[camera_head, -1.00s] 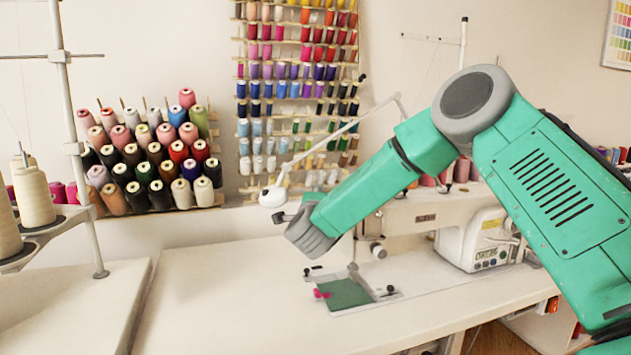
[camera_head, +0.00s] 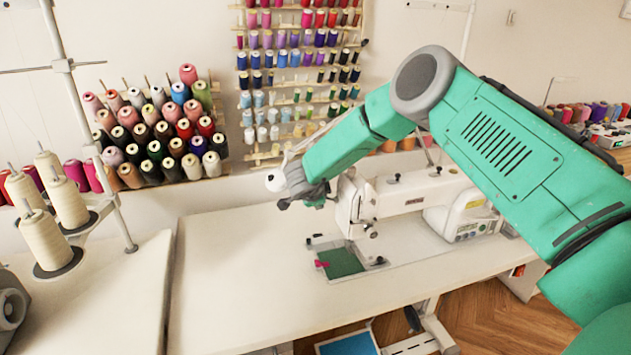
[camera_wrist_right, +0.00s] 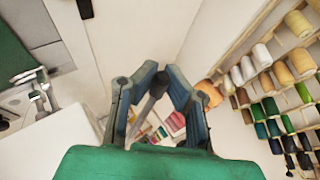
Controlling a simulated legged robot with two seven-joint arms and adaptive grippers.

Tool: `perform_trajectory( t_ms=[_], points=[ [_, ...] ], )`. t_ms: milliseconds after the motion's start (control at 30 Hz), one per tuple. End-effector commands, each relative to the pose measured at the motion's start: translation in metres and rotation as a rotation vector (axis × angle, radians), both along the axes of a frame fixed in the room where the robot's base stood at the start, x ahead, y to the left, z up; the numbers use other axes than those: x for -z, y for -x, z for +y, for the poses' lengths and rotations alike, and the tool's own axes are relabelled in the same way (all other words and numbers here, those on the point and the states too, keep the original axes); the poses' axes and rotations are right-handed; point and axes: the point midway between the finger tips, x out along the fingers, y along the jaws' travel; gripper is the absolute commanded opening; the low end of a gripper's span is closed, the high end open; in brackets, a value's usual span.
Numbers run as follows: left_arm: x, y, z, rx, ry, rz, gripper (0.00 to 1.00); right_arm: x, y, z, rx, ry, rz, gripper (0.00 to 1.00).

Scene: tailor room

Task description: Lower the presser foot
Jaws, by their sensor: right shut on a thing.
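The white sewing machine (camera_head: 410,192) stands on the table behind a steel plate with green cloth (camera_head: 341,262). Its needle head (camera_head: 352,208) is at its left end; the presser foot below is too small to make out clearly. My right gripper (camera_head: 312,200) is just left of the needle head, at about its height. In the right wrist view my right gripper (camera_wrist_right: 156,80) has its fingers closed in around a thin dark bar (camera_wrist_right: 146,108). I cannot tell whether this bar is the presser foot lever. The needle area (camera_wrist_right: 38,92) lies to the left there. My left gripper is not in view.
Thread cones stand on a rack (camera_head: 155,130) and a wall board (camera_head: 297,70). A thread stand (camera_head: 100,160) is at the left. The white tabletop (camera_head: 240,270) is clear in front.

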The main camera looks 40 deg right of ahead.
Motion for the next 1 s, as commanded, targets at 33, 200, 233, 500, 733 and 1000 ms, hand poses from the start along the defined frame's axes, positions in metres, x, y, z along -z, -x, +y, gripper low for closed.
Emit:
perform_trajectory(
  t_ms=[33, 200, 233, 500, 733, 1000],
  points=[
    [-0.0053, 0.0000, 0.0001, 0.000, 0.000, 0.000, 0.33, 0.0014, 0.0046, -0.0093, 0.017, 0.012, 0.011, 0.00],
    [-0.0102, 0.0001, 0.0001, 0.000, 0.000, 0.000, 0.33, 0.0074, 0.0067, -0.0088, 0.017, 0.012, 0.008, 0.00],
    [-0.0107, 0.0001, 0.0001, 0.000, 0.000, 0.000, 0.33, 0.0080, 0.0070, -0.0087, 0.018, 0.012, 0.007, 0.00],
    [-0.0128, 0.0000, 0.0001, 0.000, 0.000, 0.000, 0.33, 0.0109, 0.0082, -0.0081, 0.017, 0.012, 0.005, 0.00],
    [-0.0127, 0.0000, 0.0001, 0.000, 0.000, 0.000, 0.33, 0.0111, 0.0084, -0.0078, 0.017, 0.012, 0.005, 0.00],
    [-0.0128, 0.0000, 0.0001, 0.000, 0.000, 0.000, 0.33, 0.0109, 0.0075, -0.0052, 0.014, 0.010, 0.004, 0.33]
  ],
)
